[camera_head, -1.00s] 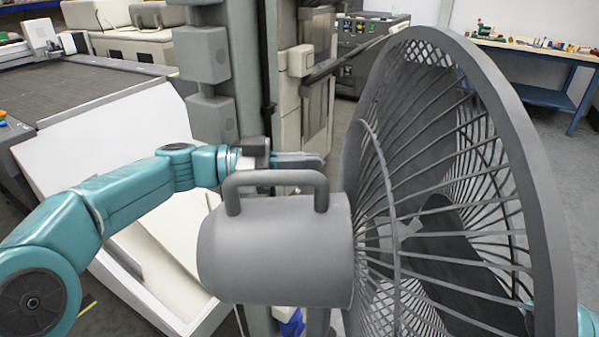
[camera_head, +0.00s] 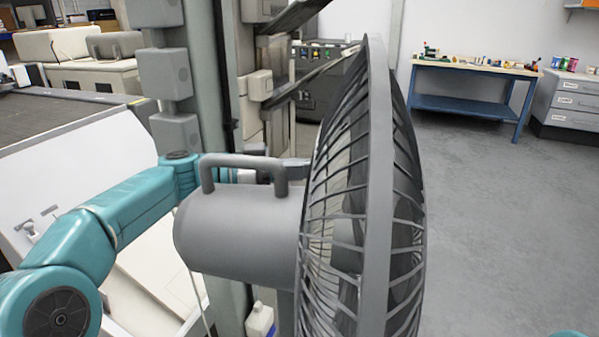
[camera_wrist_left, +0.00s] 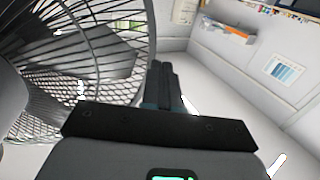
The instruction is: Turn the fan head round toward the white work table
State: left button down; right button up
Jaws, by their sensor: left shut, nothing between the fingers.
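The grey fan head fills the middle of the head view, with its motor housing (camera_head: 240,232) on the left and its round cage (camera_head: 378,200) on the right, seen nearly edge-on. A carry handle (camera_head: 243,162) tops the housing. My left gripper (camera_head: 290,166) is behind the handle, close to the back of the cage and partly hidden. In the left wrist view its fingers (camera_wrist_left: 165,85) are together and empty, beside the cage (camera_wrist_left: 75,60); contact cannot be told. A pale-topped work table with blue legs (camera_head: 470,66) stands at the back right. My right gripper is out of view.
A grey column (camera_head: 212,130) with boxes stands behind the housing. A white tilted panel (camera_head: 80,165) lies at left. A drawer cabinet (camera_head: 572,105) stands at far right. The grey floor (camera_head: 500,220) right of the fan is clear.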

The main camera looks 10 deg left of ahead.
pick_arm(q)
jog(key=d+g, duration=0.1)
jog(key=d+m+g+p, duration=0.1)
jog(key=d+m+g, duration=0.1)
jog(key=d, duration=0.1)
jog(key=shift+w+f+h, duration=0.1)
jog(key=shift+w+h, duration=0.15)
jog(key=shift+h, duration=0.05)
jog(key=shift+d+m+g+p, duration=0.3)
jog(key=shift+d+g+p, duration=0.2)
jog(key=shift+g, duration=0.2)
jog(key=shift+s+f, duration=0.1)
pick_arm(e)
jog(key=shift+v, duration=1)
pick_arm(q)
jog(key=shift+d, duration=0.15)
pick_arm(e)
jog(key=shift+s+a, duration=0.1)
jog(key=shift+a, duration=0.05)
